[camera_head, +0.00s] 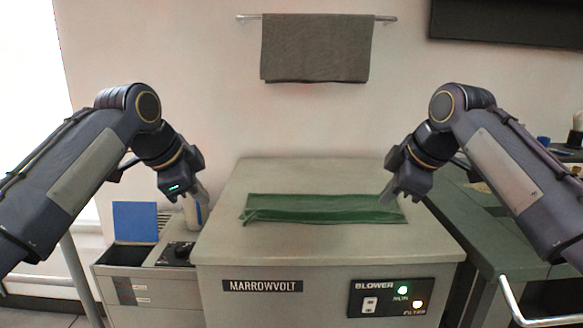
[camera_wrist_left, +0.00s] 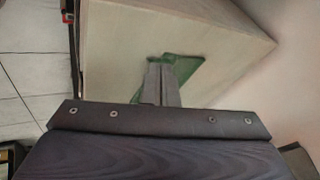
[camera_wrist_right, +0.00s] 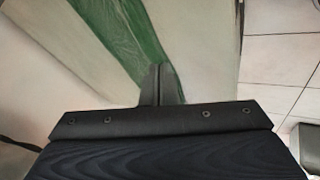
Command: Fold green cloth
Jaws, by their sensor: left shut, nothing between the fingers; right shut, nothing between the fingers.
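The green cloth (camera_head: 318,209) lies as a long, narrow folded strip across the top of the grey cabinet (camera_head: 290,175), with a small loose bit at its left end. My left gripper (camera_head: 203,212) is shut and empty, left of the cloth in the head view. In the left wrist view its fingers (camera_wrist_left: 161,82) overlap the cloth (camera_wrist_left: 185,68). My right gripper (camera_head: 388,196) is shut and empty by the cloth's right end. Whether the fingertips touch the cloth I cannot tell.
A grey towel (camera_head: 316,48) hangs from a wall rail behind. A lower unit with a blue panel (camera_head: 136,222) stands at the left. A dark green worktop (camera_head: 470,225) adjoins at the right. The cabinet top behind and in front of the cloth is clear.

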